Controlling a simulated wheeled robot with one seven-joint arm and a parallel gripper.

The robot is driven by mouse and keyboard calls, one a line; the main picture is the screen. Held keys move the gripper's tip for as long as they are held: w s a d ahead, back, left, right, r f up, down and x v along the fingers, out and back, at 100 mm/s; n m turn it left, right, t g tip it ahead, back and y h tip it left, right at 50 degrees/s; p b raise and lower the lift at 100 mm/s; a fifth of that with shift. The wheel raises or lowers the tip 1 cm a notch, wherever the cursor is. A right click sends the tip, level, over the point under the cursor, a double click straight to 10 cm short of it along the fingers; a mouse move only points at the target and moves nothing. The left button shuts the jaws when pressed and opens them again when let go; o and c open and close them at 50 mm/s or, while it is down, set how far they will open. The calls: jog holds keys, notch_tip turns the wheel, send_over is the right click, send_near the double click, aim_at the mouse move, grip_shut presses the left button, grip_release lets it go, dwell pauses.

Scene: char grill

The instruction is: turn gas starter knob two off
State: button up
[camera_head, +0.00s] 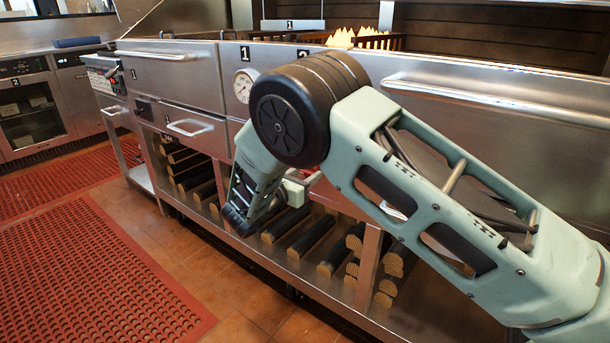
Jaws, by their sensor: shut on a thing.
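The steel char grill (168,80) runs across the view. A number 1 label and a partly covered number 2 label (303,53) sit on its upper front. Gas starter knob two cannot be made out; my arm's large black joint covers the panel below the number 2 label. My arm reaches in from the right, bends at that joint and runs down in front of the grill's lower shelf. A small pale green part of my arm shows behind the lower link. My gripper's fingers are hidden behind the arm, so their contact with the knob cannot be seen.
A round gauge (244,85) sits left of my arm's joint. Long handles (158,55) stick out from the grill front. Several logs (312,234) lie on the lower shelf. Flames (368,39) show behind the top edge. Red floor mats (85,275) cover open floor at left.

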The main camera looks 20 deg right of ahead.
jog(key=m, duration=0.4)
jog(key=m+b, duration=0.1)
jog(key=m, duration=0.3)
jog(key=shift+m, duration=0.4)
jog(key=m+b, duration=0.1)
jog(key=m, duration=0.3)
jog(key=shift+f+b, duration=0.1)
jog(key=shift+b, duration=0.3)
jog(key=m+b, duration=0.1)
jog(key=m, duration=0.3)
jog(key=shift+m+b, duration=0.3)
jog(key=shift+b, duration=0.05)
jog(key=shift+m, duration=0.3)
jog(key=o, duration=1)
jog(key=p+v, duration=0.3)
jog(key=v, duration=1.4)
jog(key=shift+s+a, duration=0.15)
jog(key=shift+a, duration=0.05)
